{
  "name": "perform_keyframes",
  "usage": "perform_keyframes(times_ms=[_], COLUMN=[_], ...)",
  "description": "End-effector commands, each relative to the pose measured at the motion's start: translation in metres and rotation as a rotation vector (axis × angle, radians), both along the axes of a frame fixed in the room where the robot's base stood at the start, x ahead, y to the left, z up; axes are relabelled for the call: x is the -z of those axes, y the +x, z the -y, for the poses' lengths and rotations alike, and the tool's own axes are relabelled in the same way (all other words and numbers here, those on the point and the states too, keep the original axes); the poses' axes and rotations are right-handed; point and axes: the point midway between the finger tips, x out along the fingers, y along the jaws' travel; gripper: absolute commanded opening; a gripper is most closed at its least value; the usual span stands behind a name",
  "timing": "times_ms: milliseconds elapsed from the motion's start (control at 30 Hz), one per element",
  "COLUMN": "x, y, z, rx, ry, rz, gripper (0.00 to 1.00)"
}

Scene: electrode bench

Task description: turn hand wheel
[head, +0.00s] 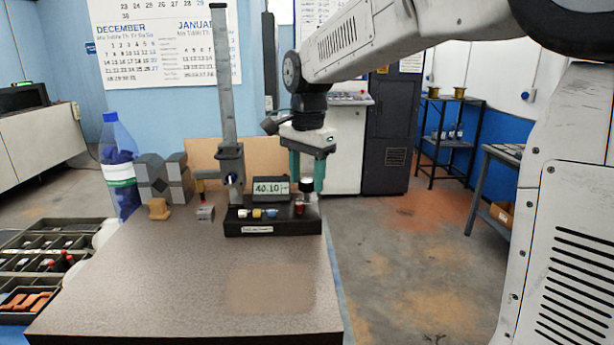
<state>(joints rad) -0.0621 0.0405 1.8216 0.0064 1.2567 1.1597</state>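A grey upright stand (228,90) rises from the back left of the black base of a measuring device. A carriage (231,165) with a small round dark part sits low on the column; I cannot tell for sure whether that part is the hand wheel. A small dark knob-like thing shows between or behind the fingertips; contact cannot be told. The gripper is to the right of the column, apart from it.
The display (271,188) reads 40.10, above several coloured buttons on the black base (260,228). Grey blocks (165,178), a wooden piece (158,208) and a blue-capped bottle (118,165) stand at the left. The front of the bench (150,290) is clear. Trays (30,245) lie at far left.

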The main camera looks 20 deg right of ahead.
Motion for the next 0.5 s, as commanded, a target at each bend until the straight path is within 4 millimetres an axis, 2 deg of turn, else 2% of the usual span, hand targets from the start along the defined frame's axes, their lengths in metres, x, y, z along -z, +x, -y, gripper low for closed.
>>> perform_keyframes(times_ms=[300, 367, 500], x=[-0.001, -0.005, -0.027], y=[-0.001, -0.001, -0.001], z=[0.000, 0.000, 0.000], rx=[-0.001, -0.001, -0.001], ry=[0.000, 0.000, 0.000], rz=[-0.004, -0.004, -0.002], gripper=[0.53, 0.53, 0.53])
